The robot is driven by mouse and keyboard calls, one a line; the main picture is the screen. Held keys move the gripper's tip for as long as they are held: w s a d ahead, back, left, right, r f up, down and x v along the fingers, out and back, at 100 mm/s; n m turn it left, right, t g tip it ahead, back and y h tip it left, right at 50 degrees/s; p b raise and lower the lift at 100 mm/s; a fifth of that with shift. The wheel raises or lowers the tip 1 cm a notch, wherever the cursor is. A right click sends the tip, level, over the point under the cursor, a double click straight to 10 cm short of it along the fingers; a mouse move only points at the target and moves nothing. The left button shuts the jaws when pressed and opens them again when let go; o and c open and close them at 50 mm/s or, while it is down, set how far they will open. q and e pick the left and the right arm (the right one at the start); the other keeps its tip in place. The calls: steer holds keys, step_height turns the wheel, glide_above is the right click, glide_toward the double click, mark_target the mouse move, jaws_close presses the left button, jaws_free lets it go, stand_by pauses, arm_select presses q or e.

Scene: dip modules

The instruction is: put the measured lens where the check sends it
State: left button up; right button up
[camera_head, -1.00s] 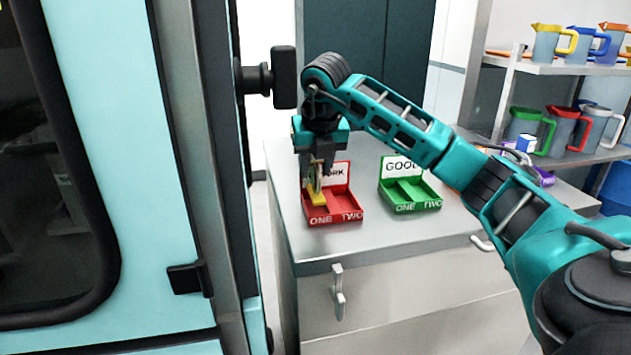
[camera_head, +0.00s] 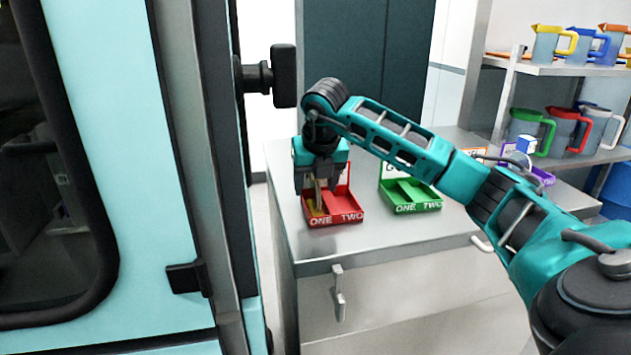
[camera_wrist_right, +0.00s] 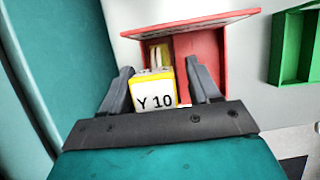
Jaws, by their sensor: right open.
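The lens sits in a yellow holder with a white "Y 10" label (camera_wrist_right: 155,100), seen close up in the right wrist view. It stands in the left compartment, marked ONE, of the red tray (camera_head: 349,217); the tray also shows in the wrist view (camera_wrist_right: 200,47). My right gripper (camera_head: 319,197) is low over that compartment. Its fingers (camera_wrist_right: 166,85) are open, one on each side of the holder with gaps showing. In the head view the fingers largely hide the lens. My left gripper is not in view.
A green tray (camera_head: 411,207), also marked ONE and TWO, stands right of the red one with visibly empty compartments. A purple tray (camera_head: 543,177) is farther right, partly behind my arm. Shelves with jugs (camera_head: 555,45) stand at the right. The counter front (camera_head: 390,252) is clear.

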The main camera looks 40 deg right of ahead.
steer(key=v, duration=1.2)
steer(key=shift+p, duration=0.4)
steer(key=shift+s+a, duration=0.1)
steer(key=shift+s, duration=0.05)
